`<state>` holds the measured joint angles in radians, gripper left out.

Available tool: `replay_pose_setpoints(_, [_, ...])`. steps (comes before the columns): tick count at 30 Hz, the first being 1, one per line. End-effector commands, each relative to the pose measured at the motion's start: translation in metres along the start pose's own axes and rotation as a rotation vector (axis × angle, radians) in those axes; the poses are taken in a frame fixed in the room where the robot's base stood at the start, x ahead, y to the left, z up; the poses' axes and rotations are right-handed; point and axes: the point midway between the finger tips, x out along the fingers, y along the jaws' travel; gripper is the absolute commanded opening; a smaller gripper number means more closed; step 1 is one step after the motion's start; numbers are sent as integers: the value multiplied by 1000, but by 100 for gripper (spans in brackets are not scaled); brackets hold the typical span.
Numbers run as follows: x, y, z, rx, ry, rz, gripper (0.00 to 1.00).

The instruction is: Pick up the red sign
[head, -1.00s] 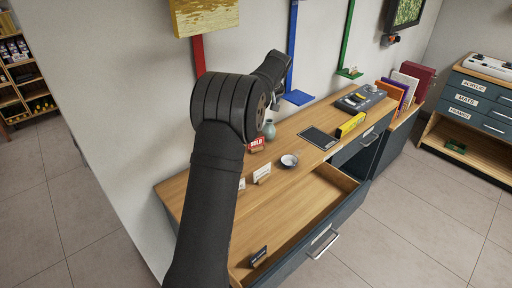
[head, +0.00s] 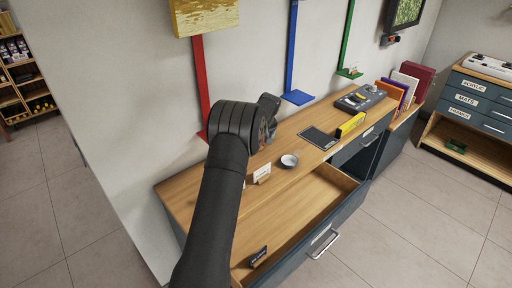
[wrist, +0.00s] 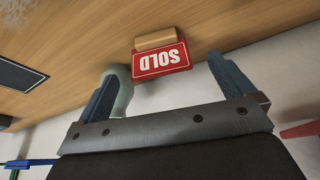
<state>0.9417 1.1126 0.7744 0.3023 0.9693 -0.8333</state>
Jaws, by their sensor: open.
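The red sign (wrist: 160,62), with white "SOLD" lettering, shows upside down in the wrist view. It stands in a small wooden block (wrist: 155,40) on the wooden counter top (wrist: 75,35). My gripper (wrist: 162,70) is open, with one finger to the left of the sign and one to the right. The sign appears between the fingertips, and neither finger visibly touches it. In the head view my arm hides the sign and the gripper's fingers.
A pale green vase (wrist: 123,92) is close behind the left finger. A white card in a holder (head: 262,172) and a small white bowl (head: 289,160) stand on the counter. The drawer (head: 300,215) below is open. A red bracket (head: 201,85) runs down the wall.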

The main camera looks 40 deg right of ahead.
Motion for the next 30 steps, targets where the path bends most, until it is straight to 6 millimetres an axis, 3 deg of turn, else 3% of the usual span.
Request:
replay_pose_setpoints(5, [11,0,0,0,0,-1,98])
replay_pose_setpoints(15, [52,2,-2,0,0,1,98])
replay_pose_setpoints(24, [56,2,-2,1,0,1,98])
replay_pose_setpoints(30, [56,2,-2,1,0,1,59])
